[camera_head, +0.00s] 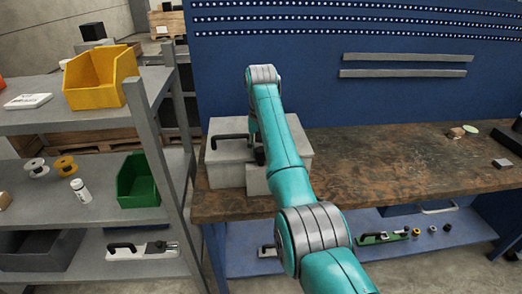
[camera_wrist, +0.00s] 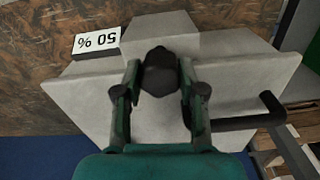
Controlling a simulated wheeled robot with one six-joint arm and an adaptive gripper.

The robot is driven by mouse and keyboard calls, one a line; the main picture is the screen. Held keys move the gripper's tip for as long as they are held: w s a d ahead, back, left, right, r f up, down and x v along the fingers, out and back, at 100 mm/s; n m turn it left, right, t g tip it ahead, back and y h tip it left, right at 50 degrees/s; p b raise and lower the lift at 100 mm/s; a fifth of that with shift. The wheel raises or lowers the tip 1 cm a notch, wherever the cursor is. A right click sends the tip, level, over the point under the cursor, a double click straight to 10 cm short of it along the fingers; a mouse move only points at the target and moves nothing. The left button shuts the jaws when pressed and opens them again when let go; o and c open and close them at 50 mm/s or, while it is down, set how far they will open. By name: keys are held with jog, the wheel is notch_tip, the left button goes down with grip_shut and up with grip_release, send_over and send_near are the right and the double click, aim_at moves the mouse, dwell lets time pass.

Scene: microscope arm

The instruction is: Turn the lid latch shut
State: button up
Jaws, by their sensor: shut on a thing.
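A grey box with a flat lid (camera_head: 228,152) stands at the left end of the workbench; its lid fills much of the wrist view (camera_wrist: 240,75). A black bar handle (camera_head: 229,136) sits on the lid, and it shows at the right in the wrist view (camera_wrist: 248,123). My gripper (camera_wrist: 159,78) is over the lid with its two fingers on either side of the black lid latch (camera_wrist: 160,74), shut on it. The latch's lower part is hidden. In the head view my arm hides most of the gripper and latch.
A grey shelf post (camera_head: 160,170) stands close left. A blue pegboard (camera_head: 310,60) rises behind.

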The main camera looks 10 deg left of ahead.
jog(key=n, duration=0.9)
jog(key=shift+n, duration=0.4)
dwell(0.4)
jog(key=o, duration=1.1)
jog(key=shift+o, duration=0.2)
